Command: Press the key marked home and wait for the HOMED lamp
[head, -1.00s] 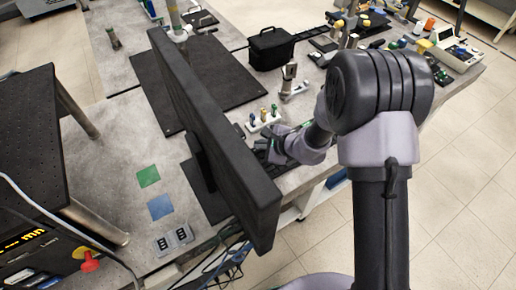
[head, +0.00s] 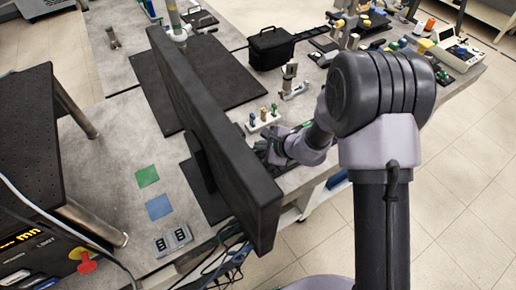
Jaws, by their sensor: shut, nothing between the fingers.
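No key marked home and no HOMED lamp can be read in the head view. A black control box (head: 38,262) with an orange lit display (head: 20,241) and a red knob (head: 85,265) is cut off at the lower left corner; its small lettering is mostly unreadable. My gripper (head: 264,149) is at the right side of a large upright dark panel (head: 215,130), partly hidden by its edge. It is shut and empty, low over the bench and far to the right of the control box.
The dark panel stands between my arm and the control box. A small holder with coloured plugs (head: 264,121) is just beyond my gripper. A black case (head: 270,49) sits farther back.

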